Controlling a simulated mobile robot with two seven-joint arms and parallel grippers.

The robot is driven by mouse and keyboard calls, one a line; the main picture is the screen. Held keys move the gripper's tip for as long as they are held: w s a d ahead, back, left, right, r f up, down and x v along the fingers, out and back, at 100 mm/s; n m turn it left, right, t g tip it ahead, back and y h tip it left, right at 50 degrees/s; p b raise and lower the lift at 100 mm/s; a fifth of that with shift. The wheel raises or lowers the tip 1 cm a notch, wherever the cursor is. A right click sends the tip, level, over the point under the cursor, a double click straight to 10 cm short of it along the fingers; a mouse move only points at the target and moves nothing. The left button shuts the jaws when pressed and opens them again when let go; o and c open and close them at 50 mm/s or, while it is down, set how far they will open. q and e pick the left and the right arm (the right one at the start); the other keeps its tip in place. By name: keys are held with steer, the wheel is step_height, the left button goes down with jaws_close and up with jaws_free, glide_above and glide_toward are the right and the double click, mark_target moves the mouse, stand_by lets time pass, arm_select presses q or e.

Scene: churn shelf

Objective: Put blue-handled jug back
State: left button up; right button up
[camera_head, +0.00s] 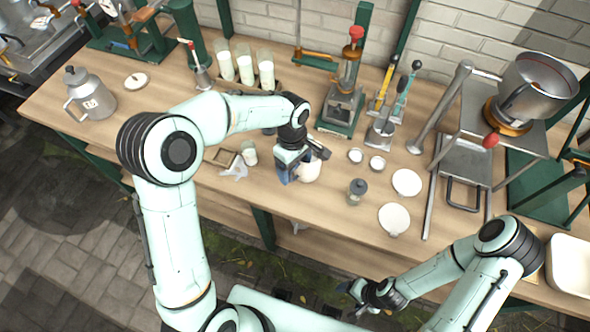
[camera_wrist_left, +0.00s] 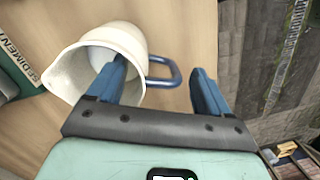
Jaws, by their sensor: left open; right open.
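The blue-handled jug (camera_wrist_left: 68,75) is cream-white and stands on the wooden table; in the left wrist view its mouth faces the camera and its blue handle (camera_wrist_left: 172,72) points right. In the head view the jug (camera_head: 312,170) is partly hidden behind my left gripper (camera_head: 296,178). My left gripper (camera_wrist_left: 160,90) is open: one blue finger overlaps the jug's mouth, the other lies right of the handle. Whether a finger touches the jug I cannot tell. My right gripper (camera_head: 362,296) is open and empty, in front of the table's front edge.
A small glass of white liquid (camera_head: 249,153) stands left of the jug, and a grey-lidded jar (camera_head: 357,191) stands right. White discs (camera_head: 407,182) lie further right. Several tall milk glasses (camera_head: 245,68) and a press (camera_head: 345,90) stand behind. The table front left is mostly clear.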

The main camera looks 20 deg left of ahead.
arm_select(q)
step_height(320, 180, up, 10)
steer(key=shift+w+a+p, duration=0.35)
steer(key=shift+w+p, duration=0.1)
arm_select(e)
steer(key=shift+w+r, duration=0.6)
steer(key=shift+r, duration=0.1)
arm_select(q)
steer(key=shift+f, duration=0.15)
arm_select(e)
steer(key=shift+s, duration=0.1)
